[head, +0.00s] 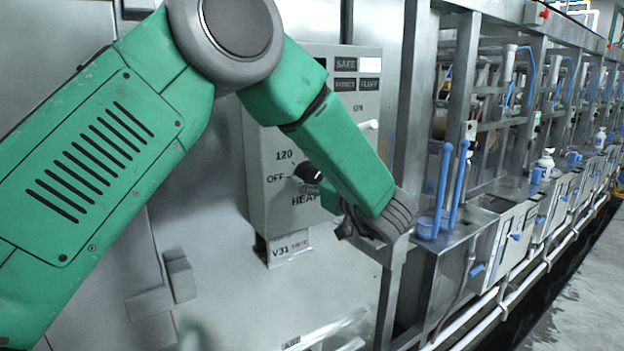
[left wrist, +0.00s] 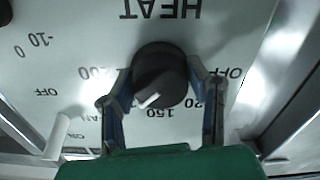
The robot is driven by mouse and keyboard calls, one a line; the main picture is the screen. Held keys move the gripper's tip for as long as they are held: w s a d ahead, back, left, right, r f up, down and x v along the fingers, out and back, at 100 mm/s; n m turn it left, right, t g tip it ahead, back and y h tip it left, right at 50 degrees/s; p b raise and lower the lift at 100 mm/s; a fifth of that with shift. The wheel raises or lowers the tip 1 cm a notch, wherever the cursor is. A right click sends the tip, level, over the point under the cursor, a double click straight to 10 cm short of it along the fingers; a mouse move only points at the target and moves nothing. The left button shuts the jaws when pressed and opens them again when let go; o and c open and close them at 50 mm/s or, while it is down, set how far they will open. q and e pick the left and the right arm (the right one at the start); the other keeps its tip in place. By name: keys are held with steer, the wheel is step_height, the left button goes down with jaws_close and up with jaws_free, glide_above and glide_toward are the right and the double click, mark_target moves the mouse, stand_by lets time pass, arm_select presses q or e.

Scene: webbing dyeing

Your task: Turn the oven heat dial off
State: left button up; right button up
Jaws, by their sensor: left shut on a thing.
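The oven heat dial (head: 308,172) is a round black knob on a grey control panel (head: 264,215), with OFF and 120 marks to its left and HEAT lettering below. In the left wrist view the panel appears upside down, and the dial (left wrist: 158,72) shows a white pointer line aimed between 150 and 200. My left gripper (left wrist: 160,88) has its two blue-padded fingers on either side of the knob, shut on it. In the head view the left gripper (head: 350,222) is partly hidden by my green forearm, which covers the right of the dial.
A white switch lever (head: 367,125) sticks out above the dial. A V31 label (head: 290,247) hangs below the panel. A metal door latch (head: 180,276) is at lower left. Steel posts and blue-handled dippers (head: 459,185) stand to the right, along a row of tanks.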

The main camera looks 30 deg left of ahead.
arm_select(q)
steer(key=n+b, duration=0.4)
steer(key=b, duration=0.2)
steer(key=n+b, duration=0.4)
steer(key=b, duration=0.1)
steer(key=f+n+b, duration=0.1)
steer(key=n+b, duration=0.3)
steer(key=b, duration=0.2)
steer(key=shift+f+n+b, duration=0.1)
steer(key=shift+n+b, duration=0.2)
steer(key=shift+n, duration=0.1)
steer(key=n+b, duration=1.2)
steer(key=b, duration=0.5)
steer(key=shift+d, duration=0.15)
steer(key=shift+n+b, duration=0.9)
steer(key=shift+b, duration=0.25)
steer(key=shift+r, duration=0.2)
steer(key=o, duration=1.1)
steer(key=shift+o, duration=0.2)
steer(key=shift+w+r, duration=0.1)
steer(key=shift+w, duration=0.1)
